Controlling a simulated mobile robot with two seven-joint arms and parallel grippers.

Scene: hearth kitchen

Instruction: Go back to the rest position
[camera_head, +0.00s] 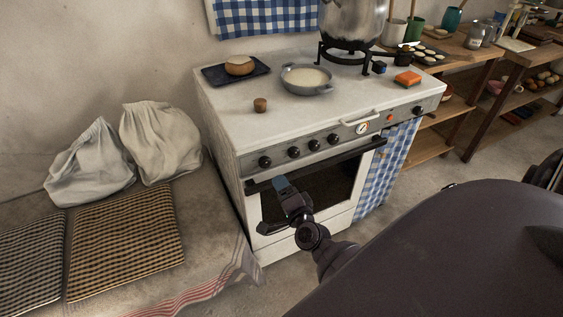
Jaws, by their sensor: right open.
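My right gripper (283,192) is at the end of my dark arm, which comes in from the lower right. It is open and empty, in front of the oven door of the white stove (229,119). Whether it touches the door or its handle, I cannot tell. My left gripper is not in view.
A cushioned bench (205,240) stands at left, wooden shelves (432,147) at right.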

